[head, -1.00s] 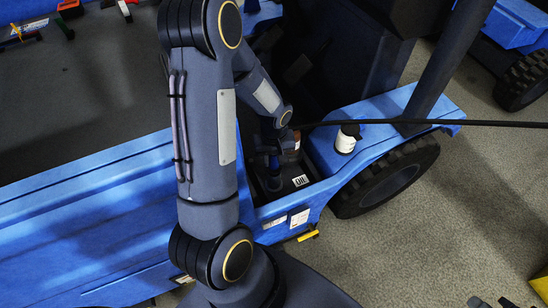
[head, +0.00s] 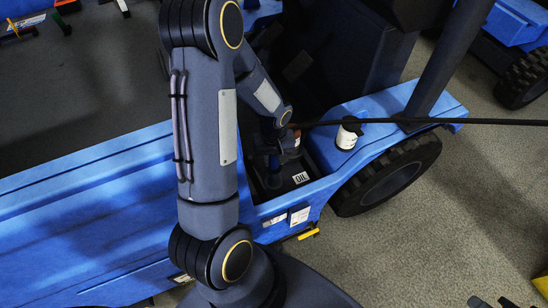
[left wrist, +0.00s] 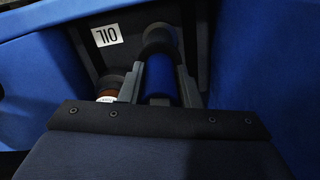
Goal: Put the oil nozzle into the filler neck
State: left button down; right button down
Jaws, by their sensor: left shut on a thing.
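My left gripper (head: 275,150) is down in the dark bay of the blue vehicle. In the left wrist view its two fingers (left wrist: 158,86) are shut on the blue grip of the oil nozzle (left wrist: 160,78). The nozzle's blue part also shows in the head view (head: 274,165). A dark curved part lies beyond the grip. The filler neck cannot be told apart from the dark parts there, so I cannot tell whether the nozzle's tip is in it. A white OIL label (head: 301,178) is beside the nozzle; it shows upside down in the left wrist view (left wrist: 106,37). My right gripper is out of view.
A brown item with a white label (left wrist: 107,86) stands close beside one finger. A black hose or rod (head: 450,122) crosses above the fender toward my gripper. Blue bay walls (left wrist: 40,75) flank the gripper closely.

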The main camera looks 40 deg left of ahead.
pick_arm(q)
jog(key=shift+s+f+b, duration=0.1)
jog(key=shift+f+b, duration=0.2)
jog(key=shift+f, duration=0.05)
dwell(0.7)
jog(key=c, duration=1)
grip_release()
jog(key=shift+o, duration=0.2)
jog(key=shift+r, duration=0.2)
jog(key=shift+r+p, duration=3.9)
jog(key=shift+r, duration=1)
jog(key=shift+f, duration=0.1)
